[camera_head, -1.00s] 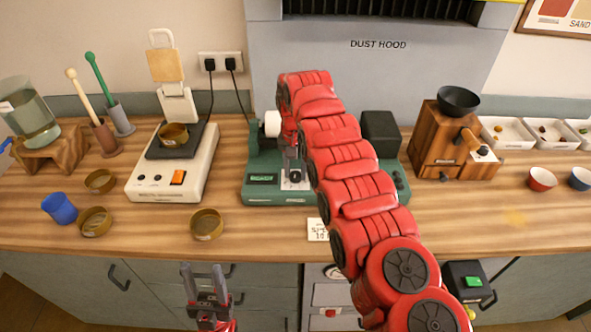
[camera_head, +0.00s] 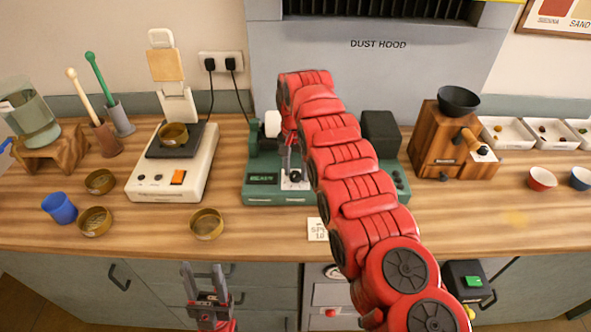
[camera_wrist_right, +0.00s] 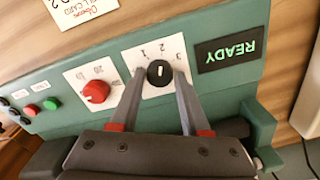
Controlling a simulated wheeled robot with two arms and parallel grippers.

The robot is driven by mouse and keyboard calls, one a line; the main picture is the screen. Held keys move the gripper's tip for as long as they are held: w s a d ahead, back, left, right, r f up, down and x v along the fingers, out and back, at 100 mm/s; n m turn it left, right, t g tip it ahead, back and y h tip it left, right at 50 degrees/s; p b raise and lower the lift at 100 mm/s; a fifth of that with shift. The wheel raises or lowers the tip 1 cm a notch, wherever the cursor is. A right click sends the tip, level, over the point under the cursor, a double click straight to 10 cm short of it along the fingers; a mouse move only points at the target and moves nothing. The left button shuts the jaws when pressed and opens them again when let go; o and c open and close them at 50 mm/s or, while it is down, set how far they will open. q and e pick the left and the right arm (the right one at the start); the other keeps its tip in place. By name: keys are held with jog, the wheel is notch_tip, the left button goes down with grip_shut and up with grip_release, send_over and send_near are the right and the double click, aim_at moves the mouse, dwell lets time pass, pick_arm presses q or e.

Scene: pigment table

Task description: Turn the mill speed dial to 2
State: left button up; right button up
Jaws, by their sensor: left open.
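The mill speed dial (camera_wrist_right: 160,73) is a small black knob with a white mark, on a white plate numbered 1, 2 and 3. In the right wrist view its mark runs roughly up the picture, towards the 2. My right gripper (camera_wrist_right: 160,77) has one finger on each side of the dial; I cannot tell if they press on it. My left gripper (camera_head: 203,268) is open and empty, in front of the counter edge.
A red knob (camera_wrist_right: 96,91), a READY display (camera_wrist_right: 229,50) and green and red buttons share the panel. A card (camera_head: 317,229) lies before the mill. A brown dish (camera_head: 206,224) and a scale (camera_head: 142,187) stand left, a wooden grinder (camera_head: 430,145) right.

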aim_at(296, 174)
jog(key=o, duration=0.3)
notch_tip(296, 174, up, 17)
jog(key=p, duration=1.5)
jog(key=shift+r, duration=0.1)
jog(key=shift+s, duration=0.1)
